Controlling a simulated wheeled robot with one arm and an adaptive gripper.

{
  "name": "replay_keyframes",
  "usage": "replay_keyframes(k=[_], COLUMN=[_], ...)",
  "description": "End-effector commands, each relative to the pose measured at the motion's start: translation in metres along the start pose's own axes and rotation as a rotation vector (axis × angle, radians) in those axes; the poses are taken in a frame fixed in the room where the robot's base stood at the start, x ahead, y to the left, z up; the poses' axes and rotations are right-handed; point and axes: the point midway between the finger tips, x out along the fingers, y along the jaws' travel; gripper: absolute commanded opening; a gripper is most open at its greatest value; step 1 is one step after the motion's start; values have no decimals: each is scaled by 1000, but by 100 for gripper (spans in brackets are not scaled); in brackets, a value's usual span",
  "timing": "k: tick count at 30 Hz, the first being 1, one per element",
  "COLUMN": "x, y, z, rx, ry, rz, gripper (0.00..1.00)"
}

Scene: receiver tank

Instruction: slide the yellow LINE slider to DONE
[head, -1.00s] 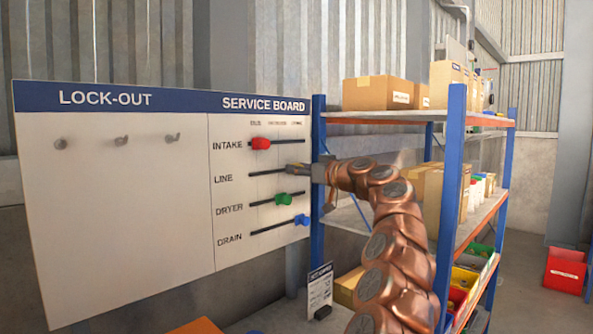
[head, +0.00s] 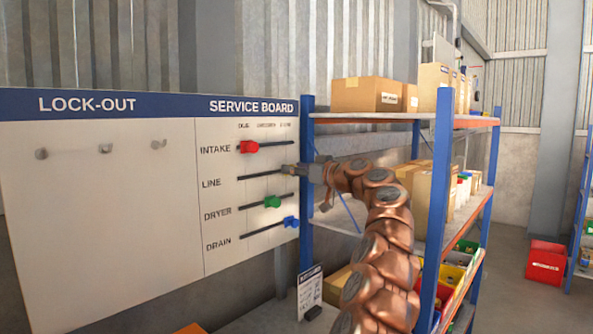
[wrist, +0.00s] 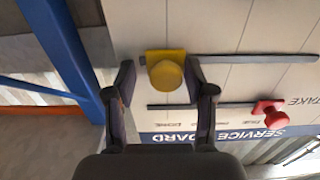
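The yellow LINE slider (wrist: 166,72) shows in the wrist view, where the board appears upside down. It sits at the left end of its dark slot, level with the DONE heading, which is the slot's right end in the head view. My gripper (wrist: 160,75) has one finger on each side of the round yellow knob, with small gaps visible, the wider one at left. In the head view my gripper (head: 304,172) is at the board's right edge and hides the yellow slider. The LINE slot (head: 258,175) shows bare to its left.
The red INTAKE slider (head: 249,147) is left in its slot. The green DRYER slider (head: 272,202) and blue DRAIN slider (head: 291,222) are below, close to my gripper. A shelf rack with a blue post (head: 307,200) stands right beside the board.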

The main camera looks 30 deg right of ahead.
Motion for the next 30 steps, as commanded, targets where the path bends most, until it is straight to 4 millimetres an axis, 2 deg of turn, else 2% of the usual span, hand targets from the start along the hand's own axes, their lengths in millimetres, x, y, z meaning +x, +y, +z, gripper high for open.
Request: replay_keyframes(k=[14, 30], x=[-4, -46], y=[-3, -2], z=[0, -1], rx=[1, 2], ry=[-2, 1], rz=[-6, -4], gripper=[54, 54])
